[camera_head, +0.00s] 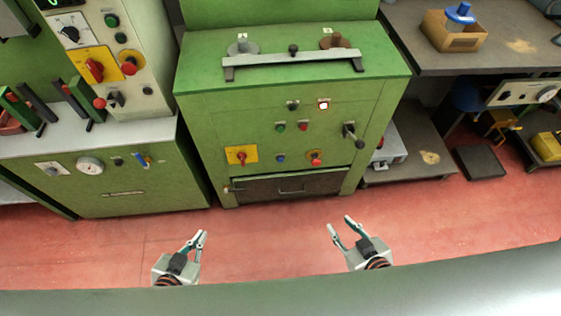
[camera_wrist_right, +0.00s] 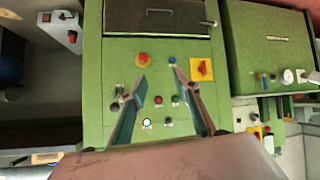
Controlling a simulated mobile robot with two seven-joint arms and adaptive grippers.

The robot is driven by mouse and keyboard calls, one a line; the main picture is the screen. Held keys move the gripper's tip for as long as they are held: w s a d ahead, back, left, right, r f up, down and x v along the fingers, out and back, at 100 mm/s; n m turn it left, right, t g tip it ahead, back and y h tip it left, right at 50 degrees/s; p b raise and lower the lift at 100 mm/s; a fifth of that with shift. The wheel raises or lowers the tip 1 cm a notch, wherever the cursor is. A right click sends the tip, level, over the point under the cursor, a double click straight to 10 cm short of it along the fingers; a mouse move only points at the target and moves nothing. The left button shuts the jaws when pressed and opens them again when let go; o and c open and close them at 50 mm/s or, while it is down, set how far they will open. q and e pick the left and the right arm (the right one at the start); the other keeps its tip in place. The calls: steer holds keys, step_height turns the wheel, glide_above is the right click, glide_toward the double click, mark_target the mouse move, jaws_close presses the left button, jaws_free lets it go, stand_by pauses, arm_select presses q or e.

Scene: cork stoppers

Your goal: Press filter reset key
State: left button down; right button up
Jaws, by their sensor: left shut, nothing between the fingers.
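The green cabinet (camera_head: 340,110) stands in front of me with several keys and knobs on its front. A lit white key (camera_head: 323,104) is at its upper right and also shows low in the right wrist view (camera_wrist_right: 147,123). Red, green and blue buttons sit around it; no label is readable, so I cannot tell which is the filter reset key. My right gripper (camera_head: 339,223) is open and empty, below and apart from the cabinet. My left gripper (camera_head: 201,234) is shut and empty, lower left of the cabinet.
A yellow plate with a red switch (camera_head: 241,155) and a lever (camera_head: 352,135) stick out from the cabinet front. Another green machine (camera_head: 140,180) stands at the left. A grey workbench (camera_head: 450,60) is at the right. The red floor before the cabinet is clear.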

jaws_close()
stand_by(1.0)
